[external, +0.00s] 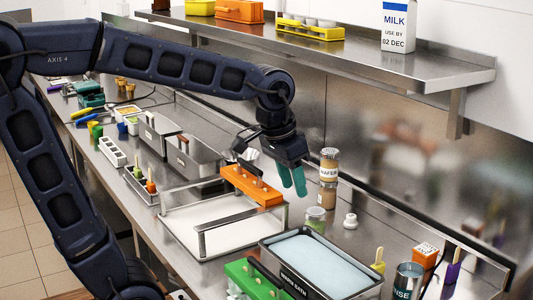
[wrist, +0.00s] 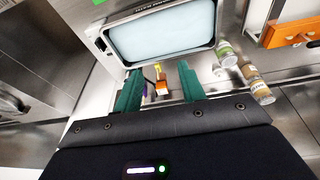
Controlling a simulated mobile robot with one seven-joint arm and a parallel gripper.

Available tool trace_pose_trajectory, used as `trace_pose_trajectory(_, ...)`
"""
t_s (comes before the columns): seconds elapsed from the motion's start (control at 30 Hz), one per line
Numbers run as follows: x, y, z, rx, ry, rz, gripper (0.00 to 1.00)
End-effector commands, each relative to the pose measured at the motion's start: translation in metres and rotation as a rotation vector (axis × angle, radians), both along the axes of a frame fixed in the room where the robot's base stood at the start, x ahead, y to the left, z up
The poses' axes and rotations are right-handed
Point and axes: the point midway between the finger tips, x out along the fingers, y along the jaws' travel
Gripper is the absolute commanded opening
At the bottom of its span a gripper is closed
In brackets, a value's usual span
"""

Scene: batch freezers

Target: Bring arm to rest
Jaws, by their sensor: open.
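My gripper (external: 293,180) hangs from my dark arm above the counter, with its two green fingers pointing down. In the wrist view my gripper (wrist: 158,90) has its green fingers spread apart with nothing held between them. My arm is stretched out over the counter from the left.
A water bath (external: 266,262) stands at the front, with a green block (external: 240,272) beside it. A framed white tray (external: 180,243) lies left of it. A steel shelf (external: 440,72) with a milk carton (external: 398,25) overhangs the back. A rinse cup (external: 407,280) stands at right.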

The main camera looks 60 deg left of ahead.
Motion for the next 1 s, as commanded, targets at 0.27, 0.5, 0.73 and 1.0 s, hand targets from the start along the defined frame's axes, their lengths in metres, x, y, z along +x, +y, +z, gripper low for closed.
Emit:
trace_pose_trajectory(0.27,-0.068,0.034,-0.001,0.019,-0.077,0.034,0.40)
trace_pose_trajectory(0.5,-0.111,0.053,-0.011,0.030,-0.125,0.057,0.40)
trace_pose_trajectory(0.73,-0.126,0.058,-0.017,0.034,-0.141,0.063,0.40)
trace_pose_trajectory(1.0,-0.126,0.058,-0.017,0.034,-0.141,0.063,0.40)
